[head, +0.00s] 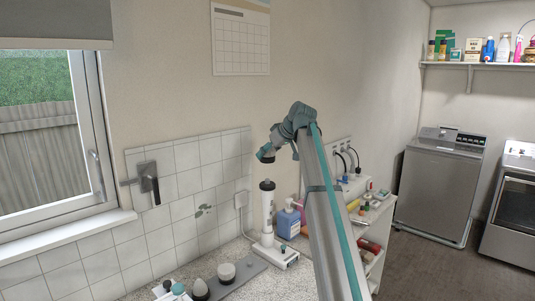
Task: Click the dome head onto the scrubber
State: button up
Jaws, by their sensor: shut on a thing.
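The scrubber (267,206) is a white wand with a dark band near its top. It stands upright in a white base (274,254) on the speckled counter. My gripper (267,154) points down just above the scrubber's top. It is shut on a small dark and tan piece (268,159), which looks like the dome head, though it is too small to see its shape. A narrow gap shows between the held piece and the scrubber. Other heads stand on a grey strip (247,273): a white round one (226,272) and a dark-and-white pointed one (200,288).
A purple-blue pump bottle (289,222) stands right of the scrubber. A white shelf unit (377,236) with small items is at right. The tiled wall (180,190) bounds the counter (135,289).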

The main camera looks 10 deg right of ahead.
jog(key=shift+f+b, duration=0.9)
jog(key=shift+f, duration=2)
jog(key=shift+f+b, duration=0.35)
jog(key=shift+f, duration=1.15)
jog(key=o, duration=1.2)
jog(key=shift+d+r, duration=0.1)
jog(key=v, duration=1.2)
